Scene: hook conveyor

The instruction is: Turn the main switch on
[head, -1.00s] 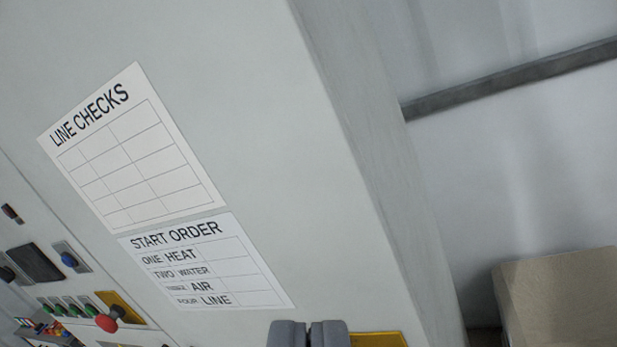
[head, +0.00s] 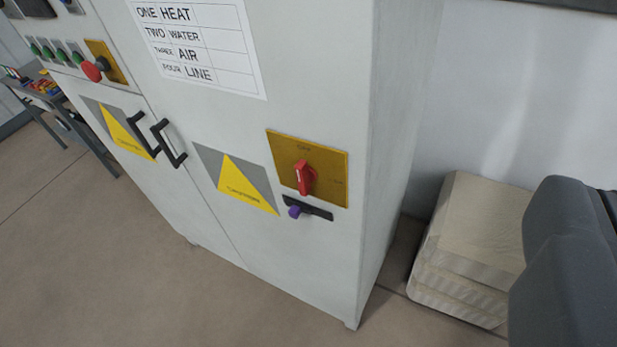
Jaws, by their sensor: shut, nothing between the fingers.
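The main switch is a red rotary handle (head: 305,178) on a yellow plate (head: 330,160) on the right door of the grey cabinet (head: 315,80). The handle stands roughly upright; faint lettering above it seems to read OFF, and the lettering at its right is too small to read. Just below the plate is a black bar (head: 318,212) with a small purple piece (head: 295,211) at its left end. My gripper (head: 565,255) is large in the lower right corner, partly cut off by the frame. It is shut and empty, to the right of the switch and apart from it.
Black door handles (head: 168,142) and yellow warning triangles (head: 245,182) are left of the switch. Stacked beige sacks or boxes (head: 455,245) stand right of the cabinet. The floor (head: 190,290) in front is clear.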

